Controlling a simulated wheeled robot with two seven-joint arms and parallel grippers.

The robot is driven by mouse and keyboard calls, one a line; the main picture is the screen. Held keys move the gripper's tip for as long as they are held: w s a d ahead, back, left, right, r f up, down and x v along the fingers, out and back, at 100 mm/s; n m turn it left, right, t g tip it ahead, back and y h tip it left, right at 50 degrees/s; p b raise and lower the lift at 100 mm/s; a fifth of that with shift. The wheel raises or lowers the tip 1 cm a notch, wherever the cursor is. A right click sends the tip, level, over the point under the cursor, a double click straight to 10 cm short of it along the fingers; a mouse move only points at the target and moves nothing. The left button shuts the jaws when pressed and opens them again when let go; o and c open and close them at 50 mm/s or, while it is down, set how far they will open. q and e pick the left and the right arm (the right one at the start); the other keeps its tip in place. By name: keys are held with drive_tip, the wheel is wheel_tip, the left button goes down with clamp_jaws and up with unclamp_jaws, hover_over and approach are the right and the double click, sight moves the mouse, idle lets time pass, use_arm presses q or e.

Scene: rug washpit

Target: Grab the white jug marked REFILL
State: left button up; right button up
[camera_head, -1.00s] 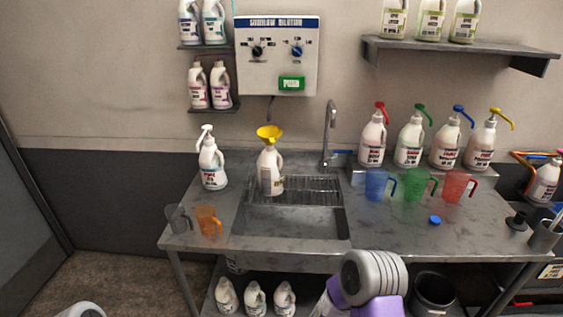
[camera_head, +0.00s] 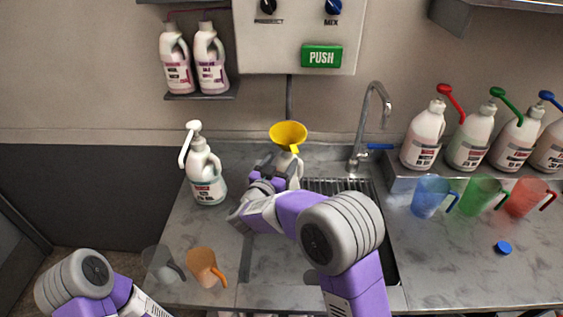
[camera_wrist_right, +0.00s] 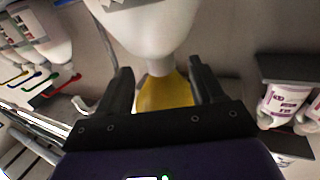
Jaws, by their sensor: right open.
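The white jug (camera_head: 288,166) with a yellow funnel (camera_head: 289,134) in its mouth stands at the left end of the sink's drain rack. My right gripper and arm cover most of its body, and no REFILL marking is readable. My right gripper (camera_head: 270,176) is open at the jug. In the right wrist view, the white jug (camera_wrist_right: 150,25) shows at the top with its yellow funnel (camera_wrist_right: 165,92) below, between the two open fingers (camera_wrist_right: 162,90). I cannot tell whether they touch it. My left arm shows at the lower left; its gripper is out of view.
A white pump bottle (camera_head: 205,172) stands to the left of the jug. Clear (camera_head: 160,264) and orange (camera_head: 203,267) measuring cups sit at the front left. The tap (camera_head: 372,120) rises to the right. Coloured cups and pump bottles line the right side; the front right counter is mostly clear.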

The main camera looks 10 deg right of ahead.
sight(286, 153)
drive_tip(key=shift+w+d, duration=0.55)
drive_tip(key=shift+d, duration=0.15)
drive_tip(key=x, duration=0.5)
drive_tip(key=shift+w+a, duration=0.15)
clamp_jaws()
drive_tip(key=shift+r, duration=0.15)
